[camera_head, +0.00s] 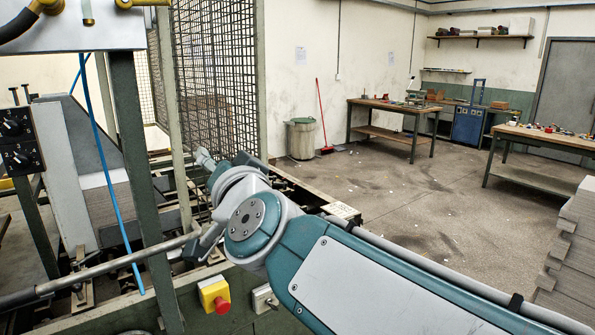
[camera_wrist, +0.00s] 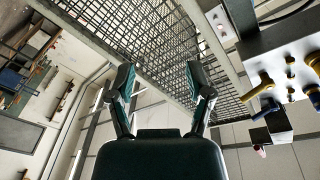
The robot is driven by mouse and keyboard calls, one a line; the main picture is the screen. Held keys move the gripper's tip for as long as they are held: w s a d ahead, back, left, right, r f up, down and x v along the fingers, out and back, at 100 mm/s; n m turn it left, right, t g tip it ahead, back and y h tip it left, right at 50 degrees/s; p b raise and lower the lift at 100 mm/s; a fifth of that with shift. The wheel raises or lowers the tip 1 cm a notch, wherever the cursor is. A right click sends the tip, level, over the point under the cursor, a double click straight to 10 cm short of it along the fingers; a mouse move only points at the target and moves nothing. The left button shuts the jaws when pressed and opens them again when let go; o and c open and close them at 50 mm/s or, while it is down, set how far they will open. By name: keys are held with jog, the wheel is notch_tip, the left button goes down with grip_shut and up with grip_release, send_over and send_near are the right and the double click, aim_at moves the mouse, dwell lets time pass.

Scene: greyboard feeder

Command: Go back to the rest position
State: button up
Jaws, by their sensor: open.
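My gripper (camera_wrist: 163,78) shows in the wrist view with its two dark fingers spread apart and nothing between them. The wrist view looks tilted up towards the ceiling and the mesh. In the head view my teal and grey arm reaches from the lower right to the middle, over the front edge of the feeder frame (camera_head: 160,290). Its far end is beside the frame's rails, and my fingers cannot be clearly made out there.
A mesh guard (camera_head: 215,80) stands behind my arm. A green post (camera_head: 140,190) and a valve panel (camera_head: 70,25) are at left; the panel also shows in the wrist view (camera_wrist: 285,50). A red stop button (camera_head: 222,305) is below my arm. Stacked greyboard (camera_head: 572,245) is at right. The middle floor is open.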

jog(key=s+d+f+g+h, duration=0.3)
jog(key=s+d+f, duration=0.3)
jog(key=d+f, duration=0.3)
jog(key=s+d+f+n+g+h, duration=0.1)
jog(key=s+d+f+g+h, duration=0.2)
jog(key=d+f, duration=0.6)
jog(key=s+d+f+g+h, duration=0.2)
jog(key=s+d+f+g, duration=0.2)
jog(key=s+d+f, duration=0.4)
jog(key=shift+s+d+f+n+g+h, duration=0.4)
jog(key=shift+d+f, duration=0.35)
jog(key=shift+f, duration=0.15)
